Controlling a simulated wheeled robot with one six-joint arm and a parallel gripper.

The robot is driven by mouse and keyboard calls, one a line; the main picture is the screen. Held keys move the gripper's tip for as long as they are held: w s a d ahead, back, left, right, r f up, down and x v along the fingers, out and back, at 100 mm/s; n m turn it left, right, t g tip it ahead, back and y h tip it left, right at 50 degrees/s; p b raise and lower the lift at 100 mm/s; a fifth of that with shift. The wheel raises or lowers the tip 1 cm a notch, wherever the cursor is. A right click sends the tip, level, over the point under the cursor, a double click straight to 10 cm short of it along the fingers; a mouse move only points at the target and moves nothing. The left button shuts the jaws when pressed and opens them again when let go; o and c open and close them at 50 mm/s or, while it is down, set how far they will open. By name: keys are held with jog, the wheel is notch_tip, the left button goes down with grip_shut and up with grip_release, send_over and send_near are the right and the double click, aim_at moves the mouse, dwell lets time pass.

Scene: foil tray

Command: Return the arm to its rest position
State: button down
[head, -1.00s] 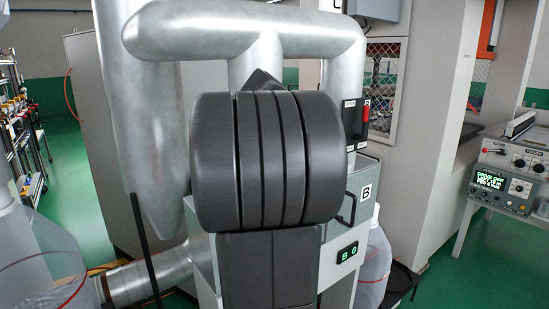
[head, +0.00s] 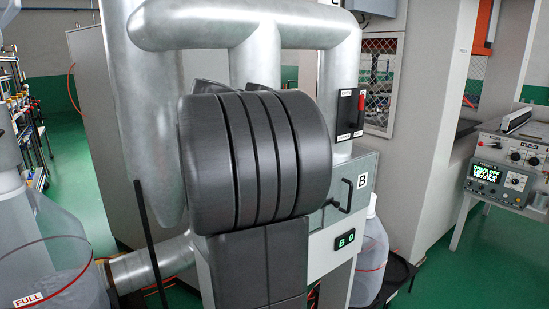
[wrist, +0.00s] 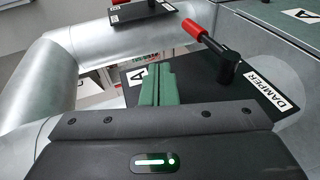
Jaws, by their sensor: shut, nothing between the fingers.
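My gripper (wrist: 158,72) shows in the wrist view with its green fingers closed together and nothing between them. Its dark body with a lit green bar fills the bottom of that view. In the head view my own dark grey arm stands folded in the middle, and the gripper is hidden behind it. In the wrist view a damper lever (wrist: 226,66) with a red grip lies beyond the fingers, to their right, on a dark plate lettered DAMPER. The fingers look apart from the lever.
Large metal ducts (head: 160,110) stand close behind my arm. A box marked B (head: 340,225) with a black handle is right of it. A clear container marked FULL (head: 55,265) stands at lower left. A control panel (head: 497,180) is at far right. Green floor is open between.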

jog(key=s+a+r+t+h+b, duration=0.1)
jog(key=s+a+b, duration=0.3)
jog(key=s+a, duration=0.4)
jog(key=shift+s+a+r, duration=0.25)
jog(key=shift+s+a, duration=0.1)
jog(key=shift+s, duration=0.35)
